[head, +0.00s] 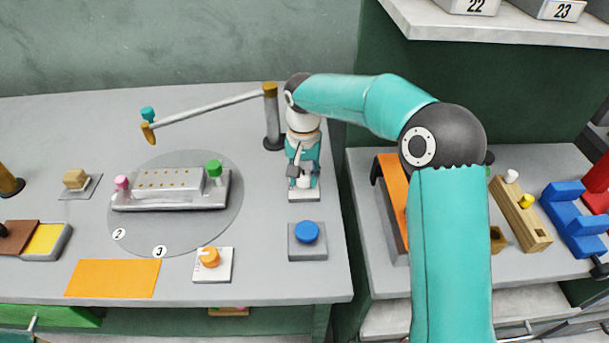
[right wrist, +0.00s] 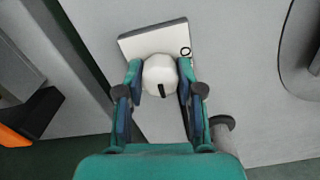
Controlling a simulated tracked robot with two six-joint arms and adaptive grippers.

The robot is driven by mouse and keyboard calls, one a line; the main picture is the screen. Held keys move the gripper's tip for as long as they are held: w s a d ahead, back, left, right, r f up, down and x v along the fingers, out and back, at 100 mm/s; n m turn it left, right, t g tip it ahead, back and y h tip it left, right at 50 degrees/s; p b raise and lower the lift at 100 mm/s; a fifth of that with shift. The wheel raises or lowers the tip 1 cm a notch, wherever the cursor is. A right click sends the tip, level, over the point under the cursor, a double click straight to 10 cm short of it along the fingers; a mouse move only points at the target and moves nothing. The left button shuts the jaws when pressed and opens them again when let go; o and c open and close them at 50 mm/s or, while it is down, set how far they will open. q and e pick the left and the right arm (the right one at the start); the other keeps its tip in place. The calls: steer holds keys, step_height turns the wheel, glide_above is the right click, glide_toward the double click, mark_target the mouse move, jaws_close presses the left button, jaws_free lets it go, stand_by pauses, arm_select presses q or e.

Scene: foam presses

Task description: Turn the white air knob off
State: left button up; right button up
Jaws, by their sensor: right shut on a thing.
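The white air knob (right wrist: 161,76) sits on a square pale plate (right wrist: 130,44) on the table. In the right wrist view the knob has a black mark on its near side, and a black ring mark shows on the plate at its right. My right gripper (right wrist: 161,82) has one finger on each side of the knob and is shut on it. In the head view my right gripper (head: 303,178) points down over the white knob (head: 304,182) and partly hides it, with the plate (head: 304,195) below. My left gripper is not in view.
A blue button (head: 307,232) stands in front of the knob, and an orange knob (head: 210,257) lies to the front left. A dark post (head: 272,120) with a swing arm (head: 205,110) stands close behind left. A metal press block (head: 170,190) sits on a round disc.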

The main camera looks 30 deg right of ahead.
mark_target(305, 175)
steer(key=o, duration=1.2)
steer(key=shift+c, duration=0.2)
step_height(305, 175, up, 12)
steer(key=shift+s+d+f, duration=0.1)
